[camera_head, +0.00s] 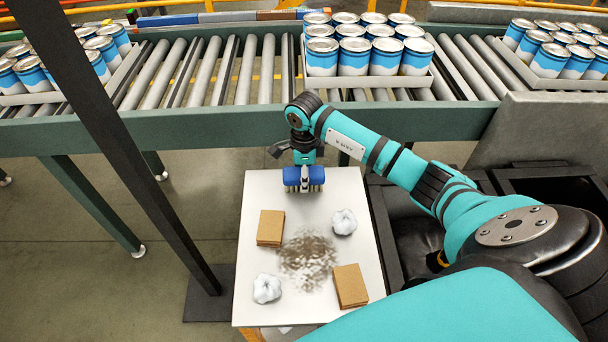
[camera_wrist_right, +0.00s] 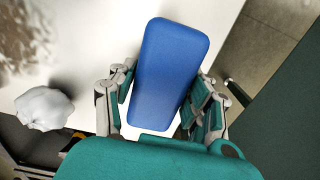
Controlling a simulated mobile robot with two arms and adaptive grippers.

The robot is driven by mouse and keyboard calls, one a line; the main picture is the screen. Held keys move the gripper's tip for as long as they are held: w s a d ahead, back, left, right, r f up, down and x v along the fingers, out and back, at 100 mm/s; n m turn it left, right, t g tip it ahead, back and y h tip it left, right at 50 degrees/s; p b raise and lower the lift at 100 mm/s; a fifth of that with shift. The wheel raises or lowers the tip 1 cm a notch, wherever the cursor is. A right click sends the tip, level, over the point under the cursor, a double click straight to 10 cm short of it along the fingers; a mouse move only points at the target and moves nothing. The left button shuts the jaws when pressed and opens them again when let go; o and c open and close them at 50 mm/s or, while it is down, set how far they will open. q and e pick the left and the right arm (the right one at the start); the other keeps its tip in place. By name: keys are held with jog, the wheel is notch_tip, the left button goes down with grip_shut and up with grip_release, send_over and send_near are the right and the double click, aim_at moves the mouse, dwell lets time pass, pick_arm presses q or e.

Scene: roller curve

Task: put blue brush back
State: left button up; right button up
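The blue brush (camera_head: 303,176) is near the far edge of the white table top (camera_head: 262,195), blue block up and bristles down. In the right wrist view the blue brush (camera_wrist_right: 170,75) fills the space between the fingers. My right gripper (camera_head: 305,166) comes down on it from above, with a finger pad against each long side. The right gripper (camera_wrist_right: 165,95) looks closed on the brush. I cannot tell whether the bristles touch the table. My left gripper is not in view.
A dark dirt patch (camera_head: 308,258) lies mid-table. Around it are brown stacks (camera_head: 270,228) (camera_head: 350,286) and crumpled white wads (camera_head: 344,222) (camera_head: 267,288). A roller conveyor (camera_head: 230,75) with trays of blue cans (camera_head: 355,60) runs behind. A dark post (camera_head: 130,150) stands left.

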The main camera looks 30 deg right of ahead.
jog(key=o, duration=0.3)
jog(key=shift+r, duration=0.15)
notch_tip(320, 180, up, 12)
jog(key=shift+r+b, duration=0.1)
jog(key=shift+b, duration=0.95)
